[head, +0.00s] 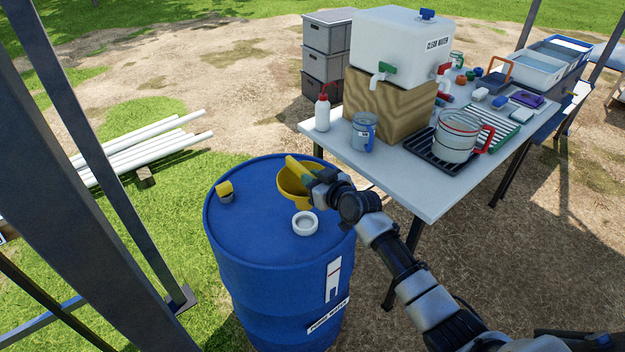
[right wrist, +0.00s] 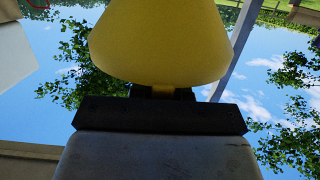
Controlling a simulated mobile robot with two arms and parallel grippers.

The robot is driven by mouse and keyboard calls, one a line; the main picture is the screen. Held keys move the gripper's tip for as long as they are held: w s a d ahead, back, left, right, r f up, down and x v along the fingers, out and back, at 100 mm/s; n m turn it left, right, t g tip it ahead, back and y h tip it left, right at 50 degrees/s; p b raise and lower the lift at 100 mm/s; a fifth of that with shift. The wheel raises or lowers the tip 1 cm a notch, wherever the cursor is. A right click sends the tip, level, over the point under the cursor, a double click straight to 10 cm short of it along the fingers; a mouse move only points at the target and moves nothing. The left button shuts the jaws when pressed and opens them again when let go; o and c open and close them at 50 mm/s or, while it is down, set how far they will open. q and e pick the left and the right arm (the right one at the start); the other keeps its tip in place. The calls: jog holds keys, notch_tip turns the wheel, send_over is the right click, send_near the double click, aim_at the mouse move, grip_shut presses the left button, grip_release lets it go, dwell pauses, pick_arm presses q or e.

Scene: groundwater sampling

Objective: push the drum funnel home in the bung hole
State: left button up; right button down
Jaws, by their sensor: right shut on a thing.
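The yellow drum funnel (head: 290,186) is over the back right part of the blue drum's top (head: 255,235). Its spout and the bung hole are hidden, so I cannot tell whether it is seated or held above the drum. My right gripper (head: 322,178) is shut on the funnel at its right side. In the right wrist view the funnel (right wrist: 160,45) fills the upper middle, just beyond the dark jaws (right wrist: 160,93). A white round ring (head: 305,223) is on the drum top in front of the funnel. My left gripper is not in view.
A yellow cap (head: 225,191) sits at the drum top's left. A table (head: 410,196) stands behind and right, with a squeeze bottle (head: 322,113), a blue-handled jug (head: 362,132) and a water container (head: 400,45) on a wooden block. A metal post (head: 85,200) is at left.

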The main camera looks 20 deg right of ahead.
jog(key=shift+f+b, duration=0.6)
jog(key=shift+f, duration=0.25)
notch_tip(320, 180, down, 4)
jog(key=b, duration=0.3)
jog(key=shift+r, duration=0.15)
jog(key=shift+f+b, duration=1.6)
jog(key=shift+b, duration=0.1)
dwell(0.5)
jog(key=c, duration=1)
grip_release()
jog(key=shift+s, duration=0.1)
jog(key=v, duration=1)
jog(key=shift+s+d, duration=0.2)
jog(key=shift+s, duration=0.15)
jog(key=shift+r, duration=0.1)
